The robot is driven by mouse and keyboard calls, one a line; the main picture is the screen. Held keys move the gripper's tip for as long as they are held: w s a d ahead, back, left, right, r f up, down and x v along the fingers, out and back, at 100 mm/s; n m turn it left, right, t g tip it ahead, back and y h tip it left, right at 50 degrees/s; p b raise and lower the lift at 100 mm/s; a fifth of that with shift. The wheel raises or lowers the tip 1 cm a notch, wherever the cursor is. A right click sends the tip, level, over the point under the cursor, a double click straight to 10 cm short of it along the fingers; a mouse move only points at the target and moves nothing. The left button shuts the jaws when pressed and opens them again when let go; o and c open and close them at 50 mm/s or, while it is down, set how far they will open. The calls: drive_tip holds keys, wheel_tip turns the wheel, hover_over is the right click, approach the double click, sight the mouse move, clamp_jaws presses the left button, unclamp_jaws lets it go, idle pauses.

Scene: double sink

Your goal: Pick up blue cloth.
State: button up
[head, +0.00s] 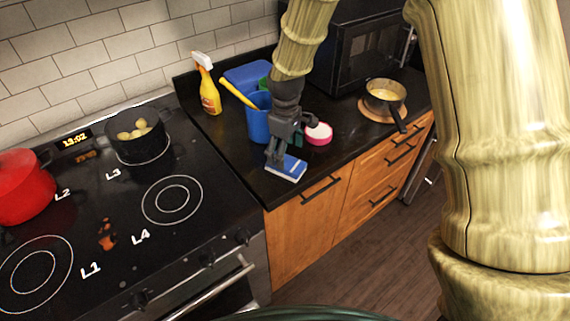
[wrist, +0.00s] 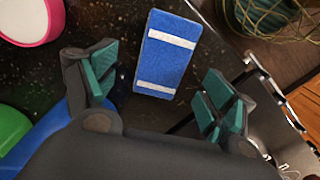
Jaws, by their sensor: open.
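The blue cloth (head: 287,168) is a flat blue rectangle with white stripes near the front edge of the dark counter. In the wrist view the cloth (wrist: 168,53) lies ahead of and between my fingers, with its lower end closest to them. My gripper (head: 284,154) is directly over or just behind the cloth in the head view, partly covering its left end. My gripper (wrist: 160,92) is open and empty in the wrist view, its green-padded fingers apart on either side. Whether a finger touches the cloth cannot be told.
A blue container (head: 258,120) stands close behind my gripper, and a pink-rimmed round item (head: 319,134) is just to the right. A spray bottle (head: 207,88) stands farther back. A pan (head: 384,97) is to the right. The stove (head: 172,200) adjoins on the left.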

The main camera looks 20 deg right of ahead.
sight(286, 162)
drive_tip(key=shift+s+f, duration=0.2)
drive_tip(key=shift+s, duration=0.15)
drive_tip(key=shift+s+f+p, duration=0.1)
drive_tip(key=shift+f+p, duration=0.25)
drive_tip(key=shift+p, duration=0.15)
drive_tip(key=shift+w+a+f, duration=0.1)
drive_tip(key=shift+w+f, duration=0.1)
drive_tip(key=shift+f, duration=0.4)
drive_tip(key=shift+w+f, duration=0.15)
drive_tip(key=shift+f, duration=0.4)
drive_tip(key=shift+f+p, duration=0.25)
drive_tip(key=shift+p, duration=0.1)
drive_tip(key=shift+s+f, duration=0.2)
drive_tip(key=shift+w+f, duration=0.1)
drive_tip(key=c, duration=1.2)
